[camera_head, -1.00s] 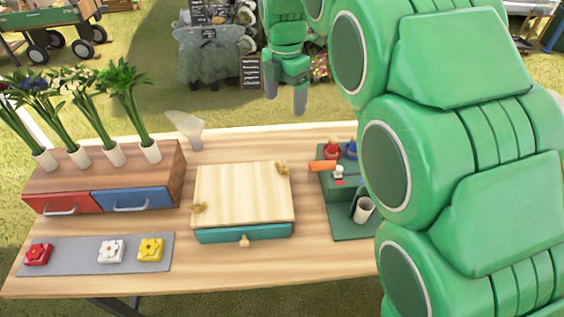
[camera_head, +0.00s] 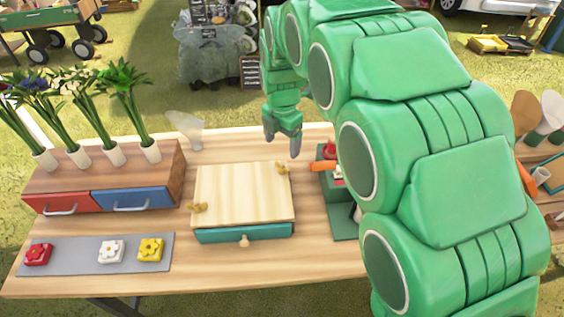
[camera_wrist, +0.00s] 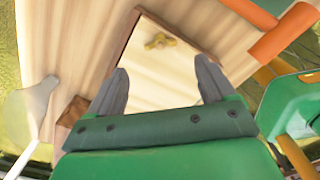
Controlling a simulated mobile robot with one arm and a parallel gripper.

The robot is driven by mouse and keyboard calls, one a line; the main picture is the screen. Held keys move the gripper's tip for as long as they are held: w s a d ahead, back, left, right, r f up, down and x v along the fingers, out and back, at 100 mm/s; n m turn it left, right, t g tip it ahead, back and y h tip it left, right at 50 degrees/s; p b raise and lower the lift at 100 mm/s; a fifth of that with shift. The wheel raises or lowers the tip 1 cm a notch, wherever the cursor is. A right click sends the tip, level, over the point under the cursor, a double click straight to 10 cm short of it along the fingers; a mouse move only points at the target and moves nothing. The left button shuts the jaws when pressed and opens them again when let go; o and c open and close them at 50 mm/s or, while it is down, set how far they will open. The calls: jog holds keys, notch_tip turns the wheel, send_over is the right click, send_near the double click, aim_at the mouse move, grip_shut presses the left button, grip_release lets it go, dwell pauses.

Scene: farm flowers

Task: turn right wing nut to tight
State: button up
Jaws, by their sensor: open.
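The right wing nut (camera_head: 283,168) is small and brass-coloured, at the back right corner of a pale wooden board (camera_head: 240,195). A matching left wing nut (camera_head: 197,207) sits at the front left corner. The board lies on a teal base (camera_head: 215,237) with a front knob. My gripper (camera_head: 282,143) is open and empty, fingers down, above and just behind the right wing nut and apart from it in the head view. The wrist view shows a wing nut (camera_wrist: 158,41) beyond the open fingers; I cannot tell which one.
A flower box with red and blue drawers (camera_head: 132,199) stands left. A grey mat (camera_head: 75,256) with flower blocks lies at front left. A translucent scoop (camera_head: 186,128) stands behind the board. A green stand (camera_head: 340,222) with an orange-handled tool (camera_head: 324,166) is close on the right.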

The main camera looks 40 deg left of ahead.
aim_at(282, 165)
jog(key=shift+f, duration=4.3)
jog(key=c, duration=1.1)
jog(key=shift+o, duration=0.2)
